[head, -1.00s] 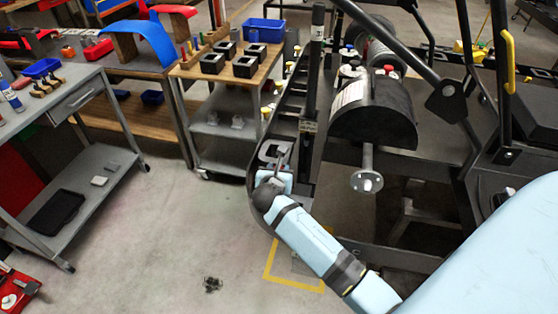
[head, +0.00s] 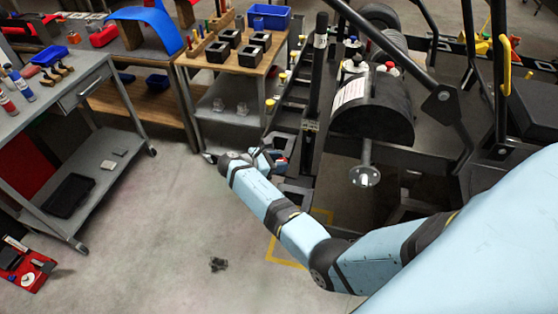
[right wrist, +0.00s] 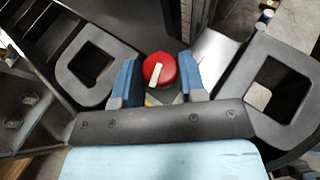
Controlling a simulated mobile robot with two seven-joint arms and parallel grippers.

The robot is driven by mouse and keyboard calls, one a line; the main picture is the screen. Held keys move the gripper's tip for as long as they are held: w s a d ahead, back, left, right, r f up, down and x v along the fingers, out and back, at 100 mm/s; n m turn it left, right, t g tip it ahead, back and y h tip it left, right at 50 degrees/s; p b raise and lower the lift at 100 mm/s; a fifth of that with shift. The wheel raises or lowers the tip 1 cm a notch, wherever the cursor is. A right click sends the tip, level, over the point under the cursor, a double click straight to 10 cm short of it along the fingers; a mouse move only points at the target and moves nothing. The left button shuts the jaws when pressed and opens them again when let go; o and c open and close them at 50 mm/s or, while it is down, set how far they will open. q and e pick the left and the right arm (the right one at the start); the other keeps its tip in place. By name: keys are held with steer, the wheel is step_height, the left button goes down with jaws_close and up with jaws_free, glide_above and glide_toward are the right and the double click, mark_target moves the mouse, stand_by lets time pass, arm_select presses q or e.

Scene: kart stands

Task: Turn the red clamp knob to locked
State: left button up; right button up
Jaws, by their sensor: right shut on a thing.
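The red clamp knob (right wrist: 165,66) is round, with a white pointer bar on its face. In the right wrist view the bar is slightly tilted, its lower end a little to the left. My right gripper (right wrist: 158,82) has one blue finger on each side of the knob and is shut on it. In the head view my right gripper (head: 268,160) is small, low at the left side of the dark kart stand (head: 304,150). The knob is hard to make out there. My left gripper is not in view.
Dark stand posts and a black drum-shaped part (head: 372,112) are close to the right of my right arm. A wooden-topped cart (head: 222,62) with black blocks and a blue bin (head: 270,17) stands behind. A grey cart (head: 75,110) is at left.

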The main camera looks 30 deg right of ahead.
steer(key=shift+w+d+m+g+y, duration=0.15)
steer(key=shift+m+g+y, duration=0.45)
steer(key=shift+m+g, duration=1.2)
steer(key=shift+g, duration=0.3)
steer(key=o, duration=0.9)
steer(key=b+v, duration=0.1)
steer(key=v, duration=1.2)
steer(key=shift+w+a+r, duration=0.2)
steer(key=shift+a+r, duration=0.05)
steer(key=shift+a, duration=0.05)
